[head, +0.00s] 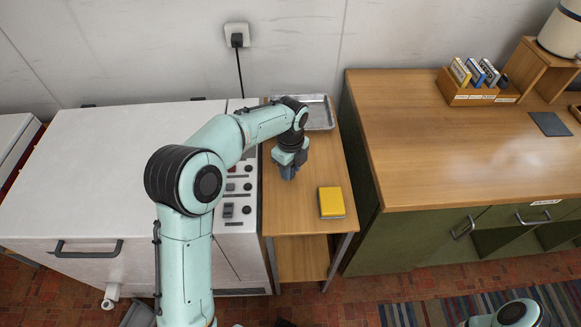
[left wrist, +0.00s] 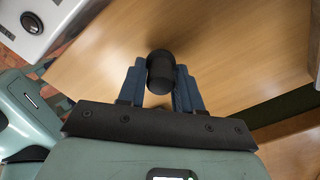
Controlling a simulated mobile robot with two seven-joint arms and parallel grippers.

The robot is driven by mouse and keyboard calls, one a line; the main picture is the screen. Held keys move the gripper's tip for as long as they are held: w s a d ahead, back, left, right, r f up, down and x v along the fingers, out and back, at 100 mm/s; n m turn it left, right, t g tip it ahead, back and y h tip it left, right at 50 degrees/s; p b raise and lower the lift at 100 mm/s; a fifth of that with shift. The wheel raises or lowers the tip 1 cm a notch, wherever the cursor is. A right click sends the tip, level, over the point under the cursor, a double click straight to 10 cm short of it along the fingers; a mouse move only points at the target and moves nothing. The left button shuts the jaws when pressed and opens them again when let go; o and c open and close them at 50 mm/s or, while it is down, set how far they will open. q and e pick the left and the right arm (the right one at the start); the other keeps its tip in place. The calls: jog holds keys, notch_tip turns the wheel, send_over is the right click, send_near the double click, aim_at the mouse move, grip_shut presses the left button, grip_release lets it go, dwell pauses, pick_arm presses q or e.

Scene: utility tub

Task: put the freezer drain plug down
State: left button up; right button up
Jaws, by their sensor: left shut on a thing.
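The drain plug (left wrist: 160,70) is a black, round, stubby piece between the blue fingers in the left wrist view. My left gripper (head: 288,172) is shut on it, over the narrow wooden side table (head: 290,213). It also shows in the left wrist view (left wrist: 160,88), with a finger on each side of the plug. In the head view the plug is hidden by the gripper. I cannot tell whether the plug touches the tabletop. My right gripper is out of view.
A metal tray (head: 320,113) lies at the table's back and a yellow sponge-like block (head: 331,202) near its front right. The white freezer (head: 95,165) stands left, with its control panel (head: 238,205) beside the table. A wooden-topped cabinet (head: 440,150) stands right. Bare tabletop surrounds the gripper.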

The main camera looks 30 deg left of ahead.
pick_arm(q)
jog(key=o, duration=1)
jog(key=shift+f, duration=0.1)
notch_tip(320, 180, up, 12)
jog(key=shift+r+p, duration=0.2)
jog(key=shift+p, duration=0.85)
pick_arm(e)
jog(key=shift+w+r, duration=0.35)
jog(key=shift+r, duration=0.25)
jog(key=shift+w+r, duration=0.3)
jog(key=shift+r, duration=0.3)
